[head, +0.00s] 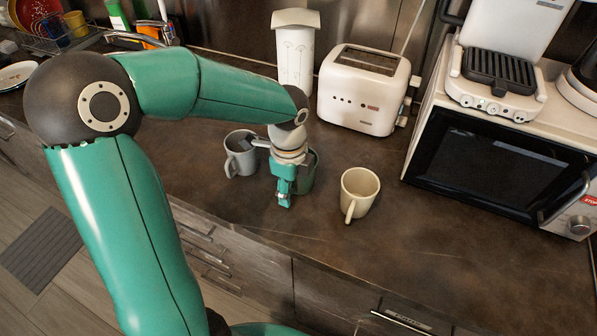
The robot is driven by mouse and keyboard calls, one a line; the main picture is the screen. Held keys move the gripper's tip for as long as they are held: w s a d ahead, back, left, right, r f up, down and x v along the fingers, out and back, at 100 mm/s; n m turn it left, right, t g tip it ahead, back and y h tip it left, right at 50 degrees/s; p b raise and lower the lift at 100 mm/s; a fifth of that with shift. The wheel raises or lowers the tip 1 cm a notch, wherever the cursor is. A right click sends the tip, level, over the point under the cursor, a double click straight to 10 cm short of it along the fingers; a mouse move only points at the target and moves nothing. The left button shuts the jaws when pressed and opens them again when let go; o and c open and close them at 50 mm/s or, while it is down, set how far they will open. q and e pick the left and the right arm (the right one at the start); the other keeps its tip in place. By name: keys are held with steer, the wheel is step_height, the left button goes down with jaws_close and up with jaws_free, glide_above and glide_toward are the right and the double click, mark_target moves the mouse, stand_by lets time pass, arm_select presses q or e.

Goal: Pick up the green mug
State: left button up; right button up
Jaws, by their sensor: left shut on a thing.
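The green mug (308,174) stands on the dark countertop between a grey mug and a cream mug. My left gripper (284,199) is in front of it and hides most of it. Only the mug's right side and part of its rim show. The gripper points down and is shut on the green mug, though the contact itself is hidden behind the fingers. The mug appears to be at counter height; I cannot tell whether it is off the surface. My right gripper is not in view.
A grey mug (240,154) stands close on the left and a cream mug (359,193) on the right. Behind are a white canister (296,55) and a white toaster (362,90). A microwave (497,160) stands at the right. The front counter strip is clear.

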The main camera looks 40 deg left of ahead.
arm_select(q)
jaws_close()
steer(key=shift+r, duration=0.1)
